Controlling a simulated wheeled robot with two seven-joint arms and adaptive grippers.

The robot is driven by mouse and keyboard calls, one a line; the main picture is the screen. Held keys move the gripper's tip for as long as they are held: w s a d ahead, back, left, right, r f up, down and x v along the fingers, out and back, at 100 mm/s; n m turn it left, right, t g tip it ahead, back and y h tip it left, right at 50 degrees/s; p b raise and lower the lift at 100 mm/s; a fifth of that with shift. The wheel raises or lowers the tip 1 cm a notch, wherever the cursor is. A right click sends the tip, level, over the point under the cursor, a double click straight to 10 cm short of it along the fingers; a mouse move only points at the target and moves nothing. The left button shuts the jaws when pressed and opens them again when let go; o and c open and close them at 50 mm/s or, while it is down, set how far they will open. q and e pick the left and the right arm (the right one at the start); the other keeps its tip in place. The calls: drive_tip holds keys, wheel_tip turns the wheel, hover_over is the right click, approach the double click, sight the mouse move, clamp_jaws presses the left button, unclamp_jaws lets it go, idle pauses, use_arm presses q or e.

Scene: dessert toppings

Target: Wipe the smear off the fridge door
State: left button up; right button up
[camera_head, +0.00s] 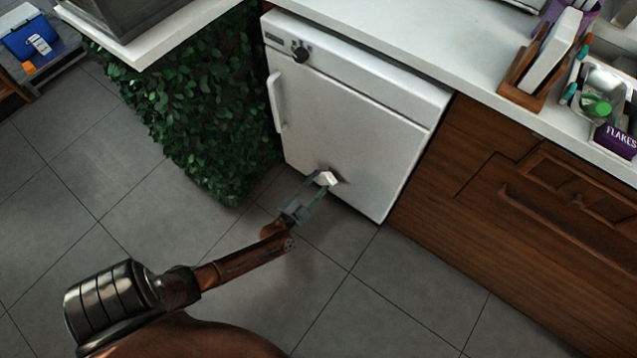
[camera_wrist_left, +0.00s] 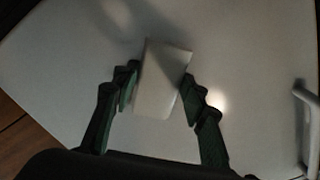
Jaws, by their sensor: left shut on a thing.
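The white fridge door (camera_head: 345,115) stands under the counter in the head view, and it fills most of the left wrist view (camera_wrist_left: 245,75). My left gripper (camera_head: 318,184) is shut on a small white block (camera_head: 328,179), held at the lower part of the door. In the left wrist view the pale block (camera_wrist_left: 162,80) sits between the two green-grey fingers. I cannot tell whether the block touches the door. A dark patch shows on the door beside the block; I cannot tell whether it is smear or shadow. My right gripper is not in view.
The door handle (camera_head: 276,102) is at the door's left edge. A leafy green panel (camera_head: 200,110) stands left of the fridge, and wooden cabinets (camera_head: 500,200) stand right. The white counter (camera_head: 390,38) overhangs above. The tiled floor (camera_head: 380,310) in front is clear.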

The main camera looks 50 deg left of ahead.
sight(327, 185)
use_arm(q)
drive_tip(key=shift+x, duration=0.85)
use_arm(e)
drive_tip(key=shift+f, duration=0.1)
use_arm(q)
drive_tip(key=shift+d, duration=0.1)
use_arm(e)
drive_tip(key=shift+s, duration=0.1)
